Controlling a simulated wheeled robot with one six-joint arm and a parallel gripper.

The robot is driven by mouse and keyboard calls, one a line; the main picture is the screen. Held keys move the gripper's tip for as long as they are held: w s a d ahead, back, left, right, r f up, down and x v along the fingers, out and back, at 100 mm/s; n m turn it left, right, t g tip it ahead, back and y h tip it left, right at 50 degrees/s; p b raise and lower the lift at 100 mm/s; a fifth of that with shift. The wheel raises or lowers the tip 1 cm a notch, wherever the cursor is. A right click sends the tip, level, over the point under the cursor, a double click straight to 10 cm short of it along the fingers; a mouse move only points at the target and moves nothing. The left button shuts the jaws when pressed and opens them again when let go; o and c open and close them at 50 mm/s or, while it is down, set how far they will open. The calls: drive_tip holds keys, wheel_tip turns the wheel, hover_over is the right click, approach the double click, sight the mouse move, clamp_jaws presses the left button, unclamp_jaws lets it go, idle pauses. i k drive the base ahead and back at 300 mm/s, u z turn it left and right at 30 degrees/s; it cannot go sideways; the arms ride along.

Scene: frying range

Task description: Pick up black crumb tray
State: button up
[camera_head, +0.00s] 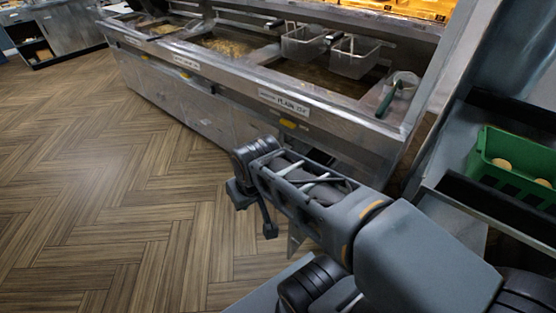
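I cannot pick out the black crumb tray for certain. Two long black pieces lie on the grey metal unit at the right, one behind (512,113) and one in front (492,203) of a green basket; I cannot tell whether either is the tray. My gripper (253,213) is at the far end of my arm, left of centre, over the wood floor and in front of the fryer range. Its dark fingers look apart, with floor showing between them and nothing held. My arm hides part of the fryer's lower front.
The steel fryer range (215,108) runs across the back, with wire baskets (354,57) over the oil and a green-handled tool (388,98) at its right end. The green basket (512,170) holds round pale pieces. The wood floor (100,200) at left is clear.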

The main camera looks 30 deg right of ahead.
sight(315, 155)
drive_tip(key=u, duration=0.3)
drive_tip(key=i, duration=3.05)
drive_tip(key=z, duration=3.15)
drive_tip(key=i, duration=0.45)
drive_tip(key=u, duration=0.1)
